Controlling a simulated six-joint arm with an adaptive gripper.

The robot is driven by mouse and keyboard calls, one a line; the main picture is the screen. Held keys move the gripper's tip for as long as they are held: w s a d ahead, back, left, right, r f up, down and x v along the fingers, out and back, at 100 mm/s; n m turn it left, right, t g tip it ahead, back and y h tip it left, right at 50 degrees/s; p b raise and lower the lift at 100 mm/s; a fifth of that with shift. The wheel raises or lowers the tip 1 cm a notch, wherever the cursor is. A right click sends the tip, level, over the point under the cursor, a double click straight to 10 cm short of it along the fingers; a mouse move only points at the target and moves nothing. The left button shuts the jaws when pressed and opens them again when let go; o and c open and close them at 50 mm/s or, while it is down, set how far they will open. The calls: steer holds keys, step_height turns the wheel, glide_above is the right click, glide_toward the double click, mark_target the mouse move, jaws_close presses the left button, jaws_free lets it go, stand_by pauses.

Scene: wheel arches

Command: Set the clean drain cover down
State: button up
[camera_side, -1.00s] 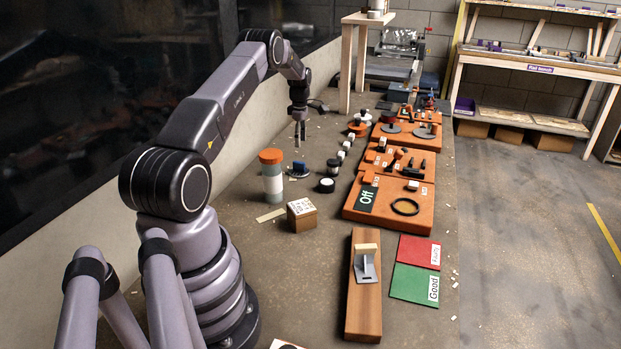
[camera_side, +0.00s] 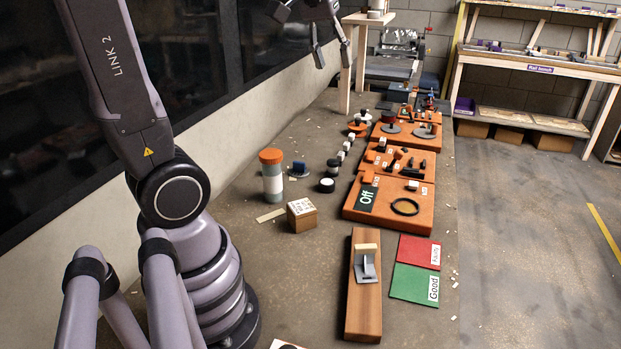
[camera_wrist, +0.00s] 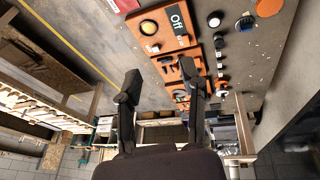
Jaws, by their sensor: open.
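My gripper (camera_side: 332,52) is open and empty, raised high over the far left part of the bench in the side view. Its two dark fingers stand apart in the wrist view (camera_wrist: 160,78), with nothing between them. I cannot tell for sure which piece is the clean drain cover. A dark blue-grey disc with a raised knob (camera_side: 298,169) lies on the bench beside an orange-topped cylinder. Green "Good" (camera_side: 413,284) and red (camera_side: 419,250) mats lie bare.
The orange-topped cylinder (camera_side: 272,176), a cardboard box (camera_side: 301,214) and a white-topped black round piece (camera_side: 328,185) stand left of the boards. A wooden block (camera_side: 364,310) carries a grey bracket. More loaded orange boards line the bench behind. A wooden stand (camera_side: 346,70) rises near my gripper.

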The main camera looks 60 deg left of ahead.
steer(key=s+d+f+m+t, duration=0.1)
steer(key=s+d+m, duration=0.2)
steer(key=s, duration=0.4)
steer(key=s+d+f+m+h, duration=0.1)
steer(key=s+d+f+m, duration=0.1)
steer(key=s+d+m, duration=0.2)
steer(key=s, duration=0.3)
steer(key=shift+f+m+t, duration=0.25)
steer(key=shift+m+t, duration=0.15)
